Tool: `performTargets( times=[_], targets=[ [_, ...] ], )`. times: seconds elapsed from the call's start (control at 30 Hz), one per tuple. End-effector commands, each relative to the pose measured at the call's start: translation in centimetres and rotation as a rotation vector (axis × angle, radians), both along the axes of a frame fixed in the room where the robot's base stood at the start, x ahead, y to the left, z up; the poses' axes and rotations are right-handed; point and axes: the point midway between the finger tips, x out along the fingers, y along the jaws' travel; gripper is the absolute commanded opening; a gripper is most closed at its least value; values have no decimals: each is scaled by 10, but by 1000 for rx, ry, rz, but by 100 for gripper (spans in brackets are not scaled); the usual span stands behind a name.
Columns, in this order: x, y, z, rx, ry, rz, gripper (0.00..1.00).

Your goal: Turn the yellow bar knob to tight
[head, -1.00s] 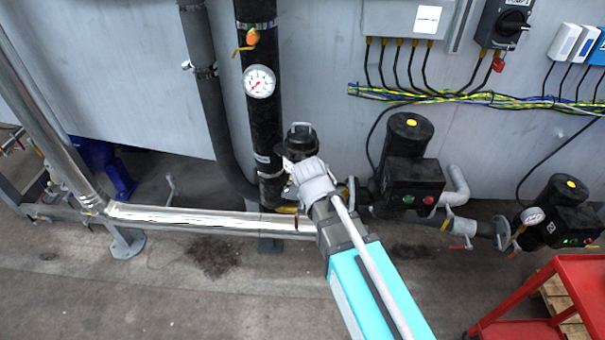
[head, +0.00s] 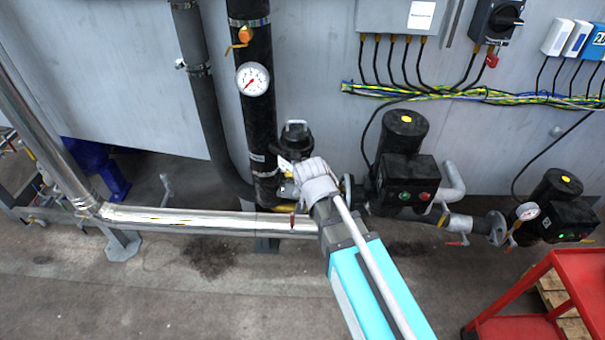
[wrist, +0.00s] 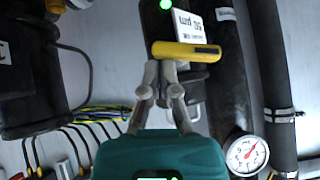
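The yellow bar knob (wrist: 186,52) lies crosswise in the upper middle of the wrist view, on a black housing beside a white label with dark lettering (wrist: 190,26). My gripper (wrist: 160,72) has its two grey fingertips at the lower left part of the bar, with little space between them. The bar covers the ends of the tips, so I cannot tell whether they touch or clasp it. In the head view my gripper (head: 314,178) is at the black valve unit (head: 296,140), and the knob is hidden behind it.
A white gauge (head: 252,79) sits on the black vertical pipe to the left. A black pump (head: 404,160) stands close on the right. A silver pipe (head: 190,220) runs low on the left. A red cart (head: 540,320) is at lower right. The floor in front is clear.

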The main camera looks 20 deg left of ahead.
Motion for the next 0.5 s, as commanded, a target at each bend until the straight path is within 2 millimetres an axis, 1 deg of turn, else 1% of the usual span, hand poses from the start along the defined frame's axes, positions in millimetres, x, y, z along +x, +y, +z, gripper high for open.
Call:
performTargets(
  times=[0.5],
  targets=[
    [1, -4, -10, 0, 1, 0, 0]
  ],
)
